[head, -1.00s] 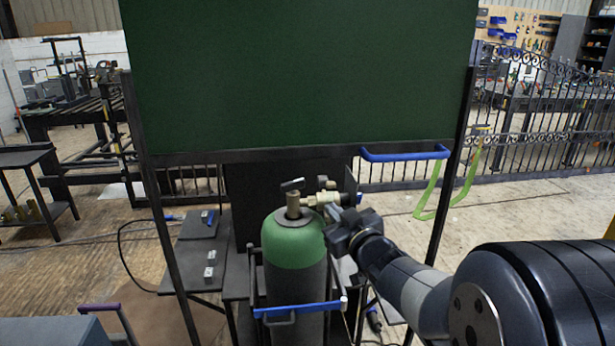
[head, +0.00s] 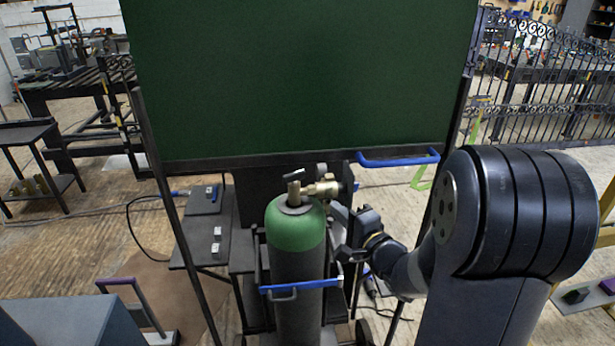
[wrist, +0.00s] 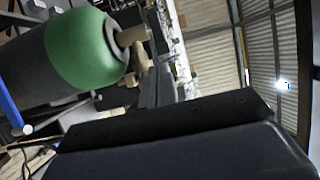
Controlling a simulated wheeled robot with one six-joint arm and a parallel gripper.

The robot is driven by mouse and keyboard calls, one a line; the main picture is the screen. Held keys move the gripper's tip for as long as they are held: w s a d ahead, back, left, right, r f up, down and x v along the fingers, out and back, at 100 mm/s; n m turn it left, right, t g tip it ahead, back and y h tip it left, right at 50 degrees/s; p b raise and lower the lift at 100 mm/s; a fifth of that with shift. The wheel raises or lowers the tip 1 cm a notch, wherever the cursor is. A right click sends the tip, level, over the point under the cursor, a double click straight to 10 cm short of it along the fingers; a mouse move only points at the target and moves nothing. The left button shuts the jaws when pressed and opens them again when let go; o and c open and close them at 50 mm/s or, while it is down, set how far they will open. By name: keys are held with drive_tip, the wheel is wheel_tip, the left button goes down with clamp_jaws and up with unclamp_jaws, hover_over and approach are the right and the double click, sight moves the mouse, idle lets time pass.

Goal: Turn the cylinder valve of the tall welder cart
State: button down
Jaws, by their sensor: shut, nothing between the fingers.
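The tall cart holds a dark gas cylinder with a green shoulder (head: 295,232), standing upright. On top are a brass valve (head: 294,190) with a thin dark handle (head: 293,175) and a brass regulator (head: 325,187) on its right. My gripper (head: 341,213) is to the right of the green shoulder, below the regulator, shut and empty. I cannot tell how far it is from the cylinder in depth. The wrist view shows the green shoulder (wrist: 88,48) and brass neck (wrist: 130,36) at upper left, with my dark gripper body across the bottom; the valve handle is not clear there.
A large dark green panel (head: 300,80) in a black frame stands above and behind the cylinder. A blue handle (head: 398,160) sticks out at its lower right. A blue bar (head: 300,284) crosses the cylinder front. A dark side shelf (head: 205,240) is at left.

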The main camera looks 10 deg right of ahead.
sight(300, 176)
drive_tip(key=p+x, duration=0.2)
drive_tip(key=x, duration=1.1)
drive_tip(key=shift+w+a+p, duration=0.15)
drive_tip(key=shift+w+p, duration=0.15)
drive_tip(key=shift+w, duration=0.1)
drive_tip(key=shift+w+a, duration=0.1)
